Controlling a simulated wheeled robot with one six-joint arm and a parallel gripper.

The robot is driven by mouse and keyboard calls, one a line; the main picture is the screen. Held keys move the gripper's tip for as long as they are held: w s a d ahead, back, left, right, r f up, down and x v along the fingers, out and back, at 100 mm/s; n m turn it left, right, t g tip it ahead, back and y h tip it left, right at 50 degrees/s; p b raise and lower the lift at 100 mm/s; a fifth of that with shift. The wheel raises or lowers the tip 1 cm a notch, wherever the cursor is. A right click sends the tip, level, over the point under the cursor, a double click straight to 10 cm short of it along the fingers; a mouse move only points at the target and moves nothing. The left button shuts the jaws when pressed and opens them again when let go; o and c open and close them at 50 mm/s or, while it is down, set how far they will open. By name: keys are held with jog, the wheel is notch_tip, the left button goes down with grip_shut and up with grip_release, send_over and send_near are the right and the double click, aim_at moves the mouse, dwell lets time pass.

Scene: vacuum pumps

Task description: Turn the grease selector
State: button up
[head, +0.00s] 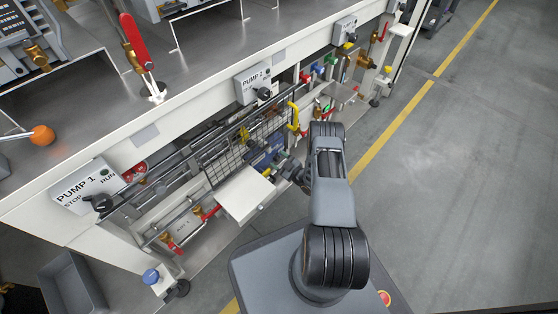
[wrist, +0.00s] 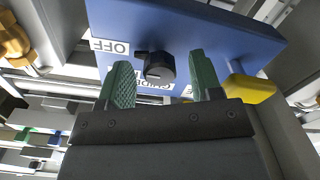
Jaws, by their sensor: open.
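The grease selector appears to be the round black knob (wrist: 159,68) on a blue box (wrist: 225,28) in the wrist view. White labels sit around the knob; one reads OFF, upside down in the picture, and another is partly hidden below the knob. My gripper (wrist: 160,66) is open and empty. Its two green ridged fingers stand left and right of the knob, apart from it. In the head view the blue box (head: 266,157) is small and partly covered by my gripper and arm, and I cannot make out the knob there.
A yellow part (wrist: 250,88) sits close to the right finger. A white panel (head: 243,194) and a wire mesh guard (head: 228,162) lie beside the blue box. A yellow handle (head: 293,117) stands above it. The floor to the right is clear.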

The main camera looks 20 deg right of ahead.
jog(key=shift+s+d, duration=0.1)
jog(key=shift+s, duration=0.05)
jog(key=shift+s+d, duration=0.25)
jog(key=shift+s, duration=0.45)
jog(key=p+v, duration=0.1)
jog(key=v, duration=0.5)
dwell(0.8)
